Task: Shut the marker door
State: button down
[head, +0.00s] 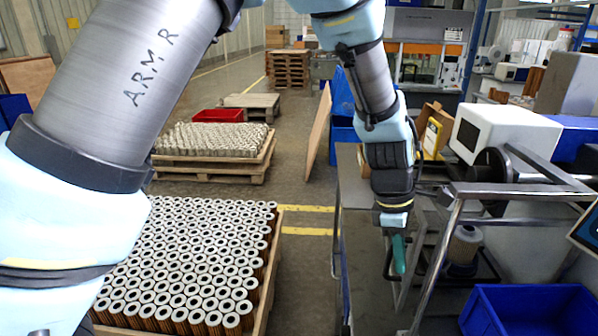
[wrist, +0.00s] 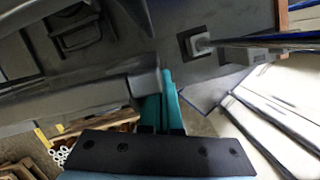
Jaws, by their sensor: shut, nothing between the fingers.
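The marker (head: 505,135), a white and grey machine behind a tubular metal frame, stands at the right of the head view. Its door seems to be the narrow pale-framed panel (head: 418,238) beside my gripper, swung out from the marker. My gripper (head: 398,268) points down with its teal fingers together and empty, next to a dark handle (head: 387,262). In the wrist view my fingers (wrist: 168,92) lie close beside a grey block on a long grey bar (wrist: 70,110). I cannot tell whether they touch it. My wrist hides the door's upper part.
A blue bin (head: 530,310) is at the lower right. A pallet of cartridges (head: 180,260) stands at left, with floor between it and the grey bench (head: 354,190).

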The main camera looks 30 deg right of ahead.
jog(key=shift+s+d+p, duration=0.4)
jog(key=shift+s+d, duration=0.65)
jog(key=shift+d, duration=0.2)
jog(key=shift+s+d+r, duration=0.1)
jog(key=shift+d+r, duration=0.05)
jog(key=shift+r, duration=0.4)
jog(key=b, duration=0.3)
send_near(420, 249)
jog(key=shift+w+d+f, duration=0.1)
jog(key=shift+w+f, duration=0.05)
jog(key=shift+f, duration=0.45)
jog(key=shift+w+f, duration=0.15)
jog(key=shift+f, duration=0.45)
jog(key=shift+w, duration=0.1)
